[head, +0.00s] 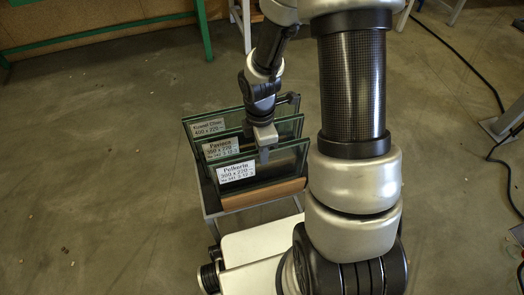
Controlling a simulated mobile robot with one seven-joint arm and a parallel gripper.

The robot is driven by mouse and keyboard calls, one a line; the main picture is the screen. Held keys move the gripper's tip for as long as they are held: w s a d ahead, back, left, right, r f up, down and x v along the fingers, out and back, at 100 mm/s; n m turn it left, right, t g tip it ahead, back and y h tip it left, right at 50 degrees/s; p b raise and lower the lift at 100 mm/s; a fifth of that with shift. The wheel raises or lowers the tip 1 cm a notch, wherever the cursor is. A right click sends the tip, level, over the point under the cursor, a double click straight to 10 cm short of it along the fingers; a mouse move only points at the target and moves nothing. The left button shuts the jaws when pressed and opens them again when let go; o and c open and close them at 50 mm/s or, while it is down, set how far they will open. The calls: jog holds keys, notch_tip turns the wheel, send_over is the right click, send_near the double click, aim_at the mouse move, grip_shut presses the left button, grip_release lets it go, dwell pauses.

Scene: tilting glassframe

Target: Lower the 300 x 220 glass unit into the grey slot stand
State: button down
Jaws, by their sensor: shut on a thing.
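The glass unit labelled 300 x 220 (237,173) is the front one of three labelled panes in the head view, upright with a white label at its left. My gripper (264,154) comes down from above at its top edge, right of the label, and is shut on it. One finger shows in front of the glass. The lower edge of the unit is close to a brown wooden bar (265,194); I cannot tell whether it is clear of its support. I cannot make out the grey slot stand for certain.
Behind it stand a pane labelled 350 x 220 (220,149) and one labelled 400 x 220 (208,128), close together. All are over a grey-legged frame (208,205). Green-legged furniture (203,30) stands at the back. The floor at left is clear; cables lie at right.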

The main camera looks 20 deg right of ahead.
jog(key=shift+f, duration=0.3)
jog(key=c, duration=1.6)
grip_release()
jog(key=shift+c, duration=0.2)
jog(key=shift+f, duration=0.1)
notch_tip(320, 180, up, 18)
jog(key=p, duration=0.6)
jog(key=shift+a+f+p, duration=0.2)
jog(key=shift+f+p, duration=0.05)
jog(key=shift+p, duration=0.15)
